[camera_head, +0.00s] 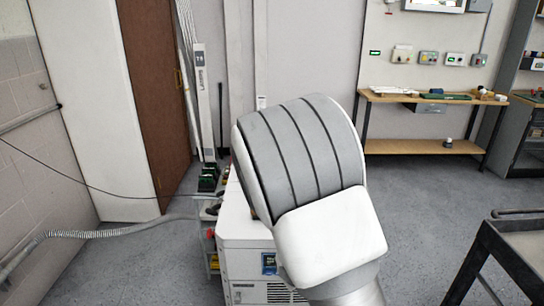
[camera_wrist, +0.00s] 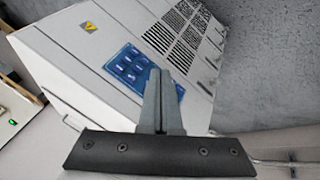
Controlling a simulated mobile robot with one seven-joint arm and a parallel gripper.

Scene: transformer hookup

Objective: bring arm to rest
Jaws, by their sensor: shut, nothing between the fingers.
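In the wrist view my gripper (camera_wrist: 160,78) points away from the camera with its two grey fingers together and nothing between them. Behind the fingers is a white cabinet (camera_wrist: 82,62) with a blue label panel, a yellow warning sticker and black vent slots. I cannot tell how far the fingertips are from the cabinet. In the head view a large white and grey link of my arm fills the middle and covers part of the white cabinet (camera_head: 245,245). My gripper is hidden in that view.
A dark cart (camera_head: 510,250) stands at the lower right. A wooden workbench (camera_head: 425,146) with several small boxes above it is at the back right. A brown door (camera_head: 158,85) and a grey hose (camera_head: 100,233) are at left. Grey floor (camera_head: 425,205) is clear between cabinet and cart.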

